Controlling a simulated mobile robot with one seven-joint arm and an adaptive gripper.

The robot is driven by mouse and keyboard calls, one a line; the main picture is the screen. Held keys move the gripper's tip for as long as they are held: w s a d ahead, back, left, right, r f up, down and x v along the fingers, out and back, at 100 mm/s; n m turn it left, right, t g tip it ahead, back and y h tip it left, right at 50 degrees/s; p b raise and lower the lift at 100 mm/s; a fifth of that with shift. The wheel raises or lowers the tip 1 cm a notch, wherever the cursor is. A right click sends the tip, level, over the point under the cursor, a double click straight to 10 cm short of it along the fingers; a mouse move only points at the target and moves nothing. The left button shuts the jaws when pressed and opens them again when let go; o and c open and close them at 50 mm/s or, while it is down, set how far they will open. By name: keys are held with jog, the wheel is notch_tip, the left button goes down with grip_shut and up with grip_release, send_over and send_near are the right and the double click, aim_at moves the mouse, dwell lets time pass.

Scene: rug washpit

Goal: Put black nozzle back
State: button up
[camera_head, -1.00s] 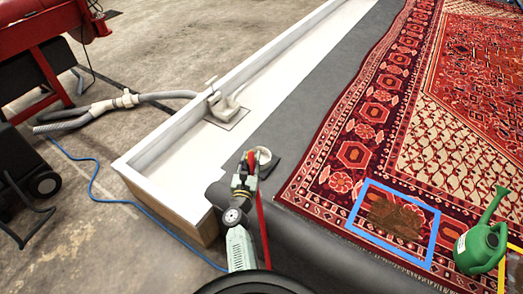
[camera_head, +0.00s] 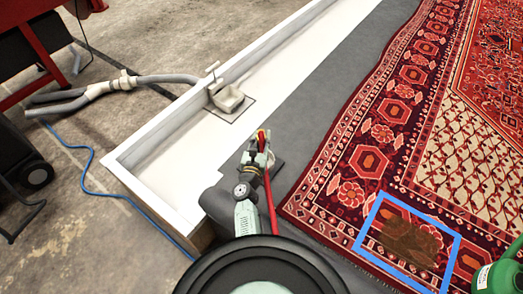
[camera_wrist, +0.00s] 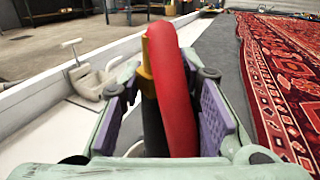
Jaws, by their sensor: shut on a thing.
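My gripper (camera_head: 258,152) is over the grey border beside the white trough. In the wrist view its purple-padded fingers (camera_wrist: 168,115) are shut around the black nozzle (camera_wrist: 153,125), a dark upright cylinder with a yellow band. A red hose-like piece (camera_wrist: 175,90) curves over beside it. In the head view the red piece (camera_head: 269,200) runs down along my arm. Whether the nozzle touches the cup is hidden by the gripper.
The white trough (camera_head: 180,140) has a raised rim and a beige drain fitting (camera_head: 229,98). A patterned rug (camera_head: 400,120) lies to the right, with a blue frame (camera_head: 365,222) around a brown stain. A green can (camera_head: 500,276) is at the lower right edge. A grey hose (camera_head: 160,79) lies left.

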aim_at(260, 150)
notch_tip(260, 150, down, 4)
jog(key=shift+f+b, duration=0.25)
jog(key=shift+b, duration=0.4)
jog(key=o, duration=1.2)
jog(key=shift+c, duration=0.2)
